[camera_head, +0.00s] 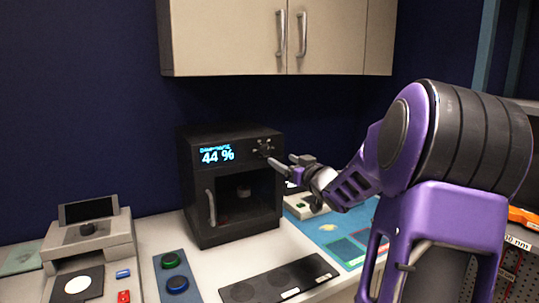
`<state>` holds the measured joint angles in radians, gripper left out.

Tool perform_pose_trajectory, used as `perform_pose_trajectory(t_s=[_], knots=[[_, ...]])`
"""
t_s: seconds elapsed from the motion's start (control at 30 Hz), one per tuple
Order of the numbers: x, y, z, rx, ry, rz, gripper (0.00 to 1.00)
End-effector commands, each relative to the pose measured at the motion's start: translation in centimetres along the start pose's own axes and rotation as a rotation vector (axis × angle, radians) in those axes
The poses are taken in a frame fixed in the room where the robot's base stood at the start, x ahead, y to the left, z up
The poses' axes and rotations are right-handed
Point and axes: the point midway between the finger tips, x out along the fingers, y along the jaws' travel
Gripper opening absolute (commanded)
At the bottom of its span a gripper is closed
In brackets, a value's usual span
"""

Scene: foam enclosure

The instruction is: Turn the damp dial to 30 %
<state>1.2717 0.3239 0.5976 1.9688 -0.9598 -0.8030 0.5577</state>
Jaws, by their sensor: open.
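The black box-shaped machine (213,190) stands on the white bench. Its lit display (217,156) reads "44 %" in blue; the smaller line above is too blurred to read. The dial (264,147) is on the upper right of the front panel, small and dark with light marks around it. My gripper (281,161) is open just to the right of and slightly below the dial, its fingers pointing toward the panel. I cannot tell whether a finger touches the dial. The space between the fingers looks empty.
The machine's chamber has a vertical handle (211,208) at its left. A grey device (88,240) with a screen stands at left. Blue and green round pieces lie on a blue strip (169,266). A dark strip (280,280) lies in front. Cupboards (225,37) hang above.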

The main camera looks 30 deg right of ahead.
Motion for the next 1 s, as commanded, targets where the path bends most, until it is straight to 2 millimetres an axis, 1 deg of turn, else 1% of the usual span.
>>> perform_pose_trajectory(t_s=[0.03, 0.2, 0.3, 0.43, 0.6, 0.87, 0.97, 1.0], knots=[[1.2, -0.1, 0.1, 0.003, 0.002, -0.003, 0.71], [4.8, -0.1, 0.0, 0.004, 0.002, -0.002, 0.71], [6.6, -0.1, 0.0, 0.002, 0.002, -0.002, 0.71], [8.2, -0.1, 0.0, 0.002, 0.001, -0.002, 0.71], [9.1, 0.0, 0.0, 0.0, 0.0, 0.0, 0.71], [9.2, 0.0, 0.0, 0.0, 0.0, 0.001, 0.71], [9.2, 0.0, 0.0, 0.0, 0.0, 0.001, 0.55], [9.2, 0.0, 0.0, 0.0, 0.0, 0.001, 0.47]])
